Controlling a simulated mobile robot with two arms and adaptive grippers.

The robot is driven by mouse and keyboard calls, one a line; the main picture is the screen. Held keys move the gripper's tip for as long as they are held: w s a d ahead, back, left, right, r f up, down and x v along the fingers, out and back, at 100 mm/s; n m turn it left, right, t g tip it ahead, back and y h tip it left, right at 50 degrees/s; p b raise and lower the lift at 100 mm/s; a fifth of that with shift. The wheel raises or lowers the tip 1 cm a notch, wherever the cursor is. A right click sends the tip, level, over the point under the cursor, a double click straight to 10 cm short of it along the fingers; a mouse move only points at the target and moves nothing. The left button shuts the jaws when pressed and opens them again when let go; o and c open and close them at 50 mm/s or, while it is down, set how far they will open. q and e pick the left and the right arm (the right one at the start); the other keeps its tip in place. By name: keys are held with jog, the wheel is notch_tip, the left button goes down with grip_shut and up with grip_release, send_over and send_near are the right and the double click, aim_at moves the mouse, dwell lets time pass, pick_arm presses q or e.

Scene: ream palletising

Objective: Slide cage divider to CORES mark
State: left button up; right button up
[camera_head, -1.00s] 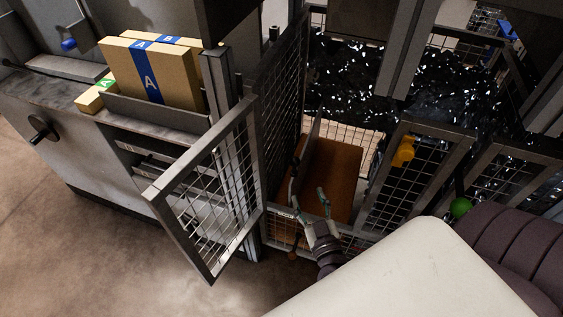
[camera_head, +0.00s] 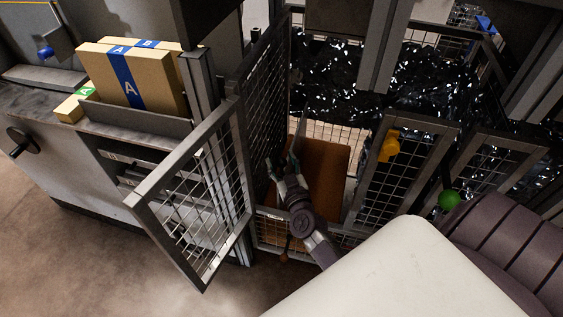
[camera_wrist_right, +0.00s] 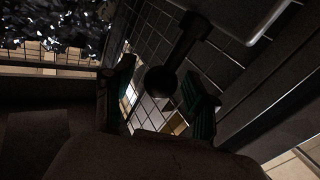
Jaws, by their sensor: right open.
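The cage divider appears to be the thin upright panel (camera_head: 300,132) beside the brown floor board (camera_head: 328,165) inside the mesh cage. My right gripper (camera_head: 281,165) is open, reaching over the cage's low front at the left of the board, close to the panel. In the right wrist view, a dark bar with a round knob (camera_wrist_right: 161,82) shows between the open fingers (camera_wrist_right: 160,90), in front of mesh. I cannot tell whether the fingers touch it. No CORES mark is readable. My left gripper is not in view.
An open mesh door (camera_head: 195,195) stands left of the cage front. Cartons marked A (camera_head: 130,85) stand on a grey counter at the left. Black glittering bags (camera_head: 430,75) lie behind.

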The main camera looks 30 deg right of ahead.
jog(key=shift+c, duration=0.2)
grip_shut()
jog(key=shift+s+d, duration=0.25)
jog(key=shift+s, duration=0.05)
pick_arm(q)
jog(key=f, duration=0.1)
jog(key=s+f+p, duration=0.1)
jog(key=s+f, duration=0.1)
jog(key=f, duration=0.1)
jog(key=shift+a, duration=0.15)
pick_arm(e)
jog(key=s+d, duration=0.5)
jog(key=s, duration=0.1)
jog(key=shift+s+d, duration=0.15)
jog(key=shift+d, duration=0.05)
jog(key=shift+o, duration=0.2)
grip_release()
jog(key=shift+s, duration=0.1)
